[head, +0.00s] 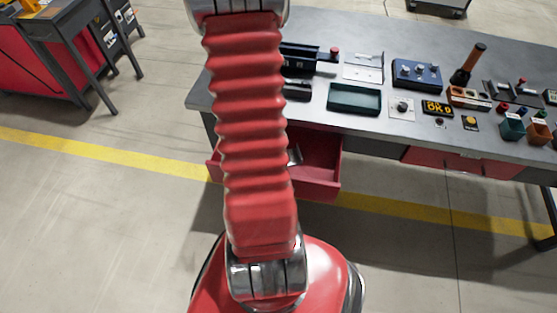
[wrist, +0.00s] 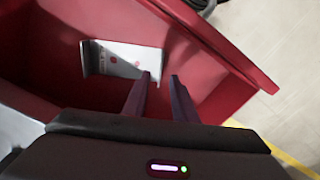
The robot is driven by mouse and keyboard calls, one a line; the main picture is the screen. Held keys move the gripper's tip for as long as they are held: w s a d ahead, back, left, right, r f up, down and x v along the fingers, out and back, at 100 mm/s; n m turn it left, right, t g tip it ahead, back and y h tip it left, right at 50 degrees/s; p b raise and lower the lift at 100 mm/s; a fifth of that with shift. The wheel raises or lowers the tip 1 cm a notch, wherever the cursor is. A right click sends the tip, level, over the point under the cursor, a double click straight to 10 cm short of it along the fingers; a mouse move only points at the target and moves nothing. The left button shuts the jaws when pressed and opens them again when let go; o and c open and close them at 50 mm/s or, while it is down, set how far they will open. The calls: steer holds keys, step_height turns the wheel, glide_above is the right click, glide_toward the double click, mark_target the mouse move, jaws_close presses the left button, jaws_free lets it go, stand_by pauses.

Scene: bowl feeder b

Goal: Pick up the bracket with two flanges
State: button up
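The bracket (wrist: 122,60) is a pale metal plate with a raised edge at its left end and another at its right end. It lies inside the open red drawer (wrist: 225,50), near its far wall in the wrist view. A small grey part of it seems to show in the drawer (head: 322,158) in the head view, beside my arm. My gripper (wrist: 160,77) is open and empty over the drawer. Its left fingertip overlaps the bracket's right end in the picture; I cannot tell whether they touch. My gripper is not visible in the head view.
The grey workbench (head: 450,140) stands above the drawer. It holds a green tray (head: 354,99), a pale metal plate with raised edges (head: 363,67), a blue control box (head: 416,74) and several small parts. Open floor lies to the left, crossed by a yellow line (head: 100,152).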

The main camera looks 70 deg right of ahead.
steer(key=shift+a+f, duration=0.1)
steer(key=shift+f, duration=2.2)
steer(key=shift+c, duration=0.3)
jaws_close()
